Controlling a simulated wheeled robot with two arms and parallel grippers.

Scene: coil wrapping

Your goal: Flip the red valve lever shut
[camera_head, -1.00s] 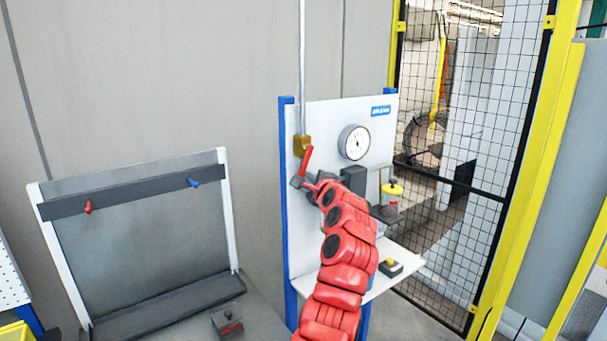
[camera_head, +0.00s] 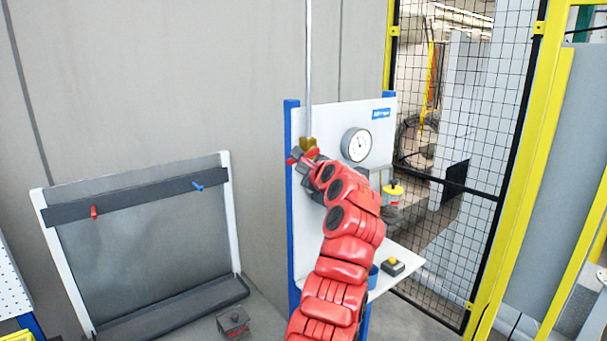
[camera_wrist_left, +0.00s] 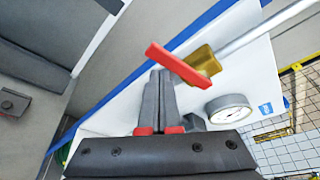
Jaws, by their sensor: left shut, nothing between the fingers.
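The red valve lever (camera_wrist_left: 178,65) sits on a brass valve body (camera_wrist_left: 204,60) at the lower end of a grey pipe. In the left wrist view it lies crosswise to the pipe's line. In the head view the lever (camera_head: 311,154) is mostly hidden behind my left gripper, and the brass valve (camera_head: 308,143) shows just above. My left gripper (camera_head: 296,158) is shut and empty. Its fingertips (camera_wrist_left: 160,73) are together just by the lever; I cannot tell whether they touch it. My right gripper is not in view.
The white panel (camera_head: 330,120) with blue edges carries a gauge (camera_head: 356,144). A grey rack (camera_head: 140,250) stands left. A yellow-framed mesh fence (camera_head: 470,200) stands right.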

